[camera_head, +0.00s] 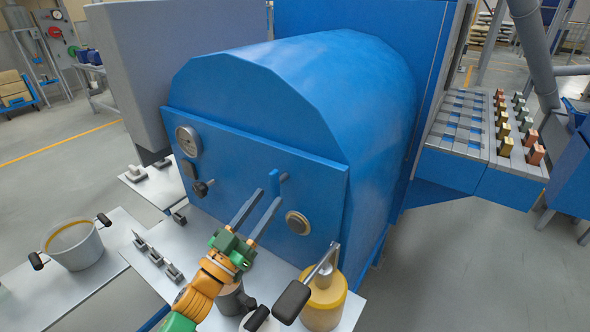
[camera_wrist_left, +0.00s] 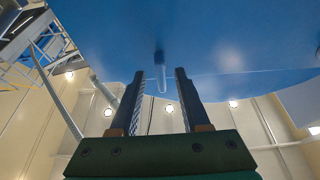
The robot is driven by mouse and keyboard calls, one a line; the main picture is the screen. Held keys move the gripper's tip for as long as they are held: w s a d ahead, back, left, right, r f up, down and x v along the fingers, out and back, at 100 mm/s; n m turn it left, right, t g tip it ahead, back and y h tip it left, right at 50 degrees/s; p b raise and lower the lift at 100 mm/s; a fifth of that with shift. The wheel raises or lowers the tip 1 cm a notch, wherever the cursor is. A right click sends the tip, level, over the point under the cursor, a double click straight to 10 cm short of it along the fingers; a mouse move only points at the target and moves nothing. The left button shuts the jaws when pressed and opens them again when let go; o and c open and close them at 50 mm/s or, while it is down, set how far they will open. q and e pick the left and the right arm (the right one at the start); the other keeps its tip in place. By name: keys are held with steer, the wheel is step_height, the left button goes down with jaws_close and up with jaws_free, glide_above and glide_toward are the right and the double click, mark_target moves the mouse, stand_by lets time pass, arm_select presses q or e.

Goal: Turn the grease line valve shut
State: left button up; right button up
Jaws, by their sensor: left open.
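A small blue lever handle (camera_head: 274,183) on a short grey stem stands out from the blue front panel (camera_head: 235,180) of the machine; I take it for the grease line valve. No label is readable. My left gripper (camera_head: 269,197) is open, its two long grey fingers pointing up at the lever from below. In the left wrist view the lever (camera_wrist_left: 162,82) hangs in the gap between the open fingertips (camera_wrist_left: 160,76). I see no clear contact with either finger. My right gripper is not in view.
The panel also carries a gauge (camera_head: 188,141), a black-knobbed lever (camera_head: 202,187) and a round button (camera_head: 298,222). Below stand a yellow canister (camera_head: 323,303) with a black-handled crank and a grey pot (camera_head: 74,246). Small metal parts lie on the bench (camera_head: 195,245).

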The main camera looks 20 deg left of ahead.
mark_target(271, 187)
arm_select(q)
steer(key=r, duration=0.1)
steer(key=w+r, duration=0.1)
steer(key=r+p, duration=0.1)
steer(key=shift+w+d+r, duration=0.2)
steer(key=shift+w, duration=0.05)
steer(key=shift+w+d, duration=0.25)
steer(key=shift+w, duration=0.2)
steer(key=shift+w+d, duration=0.2)
steer(key=shift+w, duration=0.25)
steer(key=shift+w+f, duration=0.15)
steer(key=shift+w, duration=0.15)
steer(key=shift+s, duration=0.25)
jaws_close()
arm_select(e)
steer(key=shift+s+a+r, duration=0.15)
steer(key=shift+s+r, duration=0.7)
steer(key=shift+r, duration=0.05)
